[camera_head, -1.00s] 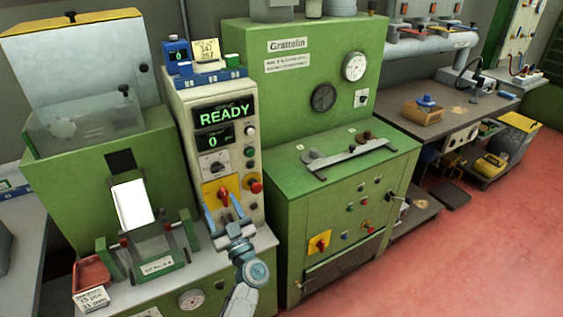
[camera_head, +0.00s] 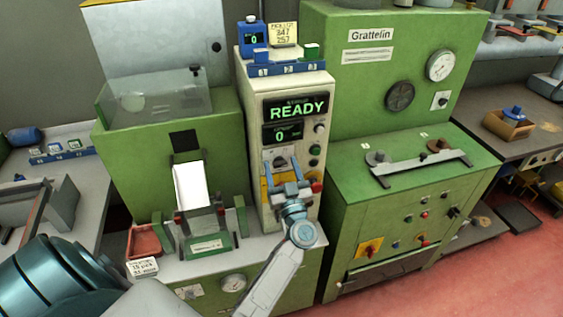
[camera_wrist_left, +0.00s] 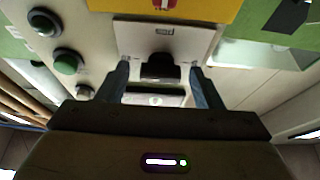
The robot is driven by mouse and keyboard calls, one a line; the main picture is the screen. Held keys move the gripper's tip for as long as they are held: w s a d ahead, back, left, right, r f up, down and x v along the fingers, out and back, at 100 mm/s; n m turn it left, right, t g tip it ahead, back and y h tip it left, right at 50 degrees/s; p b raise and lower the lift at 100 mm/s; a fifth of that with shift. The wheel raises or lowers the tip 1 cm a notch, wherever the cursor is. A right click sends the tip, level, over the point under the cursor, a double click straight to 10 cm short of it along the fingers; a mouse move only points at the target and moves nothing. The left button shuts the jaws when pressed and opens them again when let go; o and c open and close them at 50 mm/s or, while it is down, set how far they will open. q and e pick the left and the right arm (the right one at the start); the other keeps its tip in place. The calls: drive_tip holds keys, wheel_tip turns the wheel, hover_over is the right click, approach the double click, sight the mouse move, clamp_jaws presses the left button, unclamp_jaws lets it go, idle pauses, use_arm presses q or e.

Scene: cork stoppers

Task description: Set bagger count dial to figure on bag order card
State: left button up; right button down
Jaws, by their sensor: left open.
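The bagger control box (camera_head: 257,100) shows READY and a count readout (camera_head: 282,133) of 0. Below sits a pale plate with a dark dial knob (camera_head: 281,161), partly behind my left gripper (camera_head: 283,174). In the left wrist view the dial knob (camera_wrist_left: 160,67) lies between the open, empty fingers of my left gripper (camera_wrist_left: 160,76), with gaps on both sides; contact cannot be seen. The white bag order card (camera_head: 142,267) stands at the front left; its top line looks like 15 pcs, in small print. My right gripper is not in view.
A yellow plate with a red switch (camera_wrist_left: 162,3) adjoins the dial plate. A green button (camera_wrist_left: 66,62) is beside the dial. A red tray (camera_head: 144,240) is behind the card. The green Grattelin machine (camera_head: 375,70) stands right of the box.

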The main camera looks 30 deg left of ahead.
use_arm(q)
drive_tip(key=c, duration=1)
